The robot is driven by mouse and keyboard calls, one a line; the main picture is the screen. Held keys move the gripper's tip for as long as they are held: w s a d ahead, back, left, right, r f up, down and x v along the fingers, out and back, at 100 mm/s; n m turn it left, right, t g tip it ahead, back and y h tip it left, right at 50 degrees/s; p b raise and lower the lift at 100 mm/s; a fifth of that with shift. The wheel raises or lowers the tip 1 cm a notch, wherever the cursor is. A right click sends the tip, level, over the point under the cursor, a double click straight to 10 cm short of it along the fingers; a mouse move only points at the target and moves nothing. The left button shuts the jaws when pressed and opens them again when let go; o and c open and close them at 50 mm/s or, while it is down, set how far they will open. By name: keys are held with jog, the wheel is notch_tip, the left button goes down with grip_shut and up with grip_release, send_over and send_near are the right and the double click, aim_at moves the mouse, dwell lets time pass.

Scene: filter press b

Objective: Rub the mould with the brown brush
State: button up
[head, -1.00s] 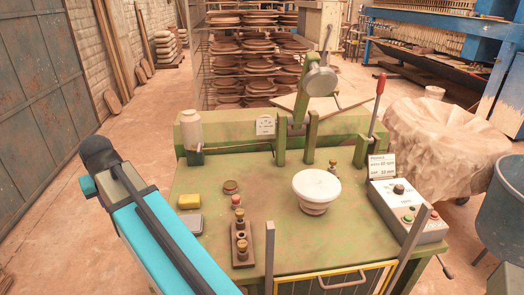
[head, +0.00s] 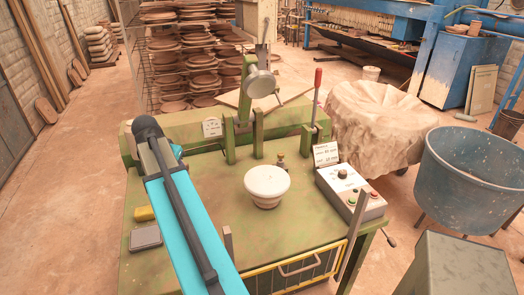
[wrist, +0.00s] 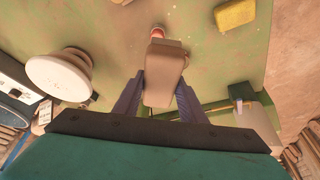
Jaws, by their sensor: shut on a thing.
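The mould is a white, round, flat-topped piece (head: 267,185) on the green bench. In the wrist view the mould (wrist: 62,75) is at the left, apart from my gripper. My gripper (wrist: 158,100) shows its two purple fingers shut on a tan-brown block-shaped thing (wrist: 166,70), which looks like the brown brush. Its bristles cannot be made out. A small red-topped piece (wrist: 157,32) shows just beyond its far end. In the head view my gripper is hidden behind my blue arm.
A yellow sponge (head: 144,213) and a grey box (head: 145,238) lie at the bench's left. A press head (head: 259,83) stands behind the mould, with a control box (head: 350,193) to its right.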

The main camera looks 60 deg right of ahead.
jog(key=s+d+r+m+g+p, duration=0.1)
jog(key=s+d+m, duration=0.4)
jog(key=s+d, duration=0.5)
jog(key=s+d+m+g+y+p, duration=0.1)
jog(key=s+d+m+g+p, duration=0.2)
jog(key=s+d+m, duration=0.3)
jog(key=s+d+p, duration=0.1)
jog(key=s+d, duration=0.3)
jog(key=s, duration=0.5)
jog(key=shift+r+y, duration=0.3)
jog(key=shift+r, duration=0.05)
jog(key=shift+f, duration=0.1)
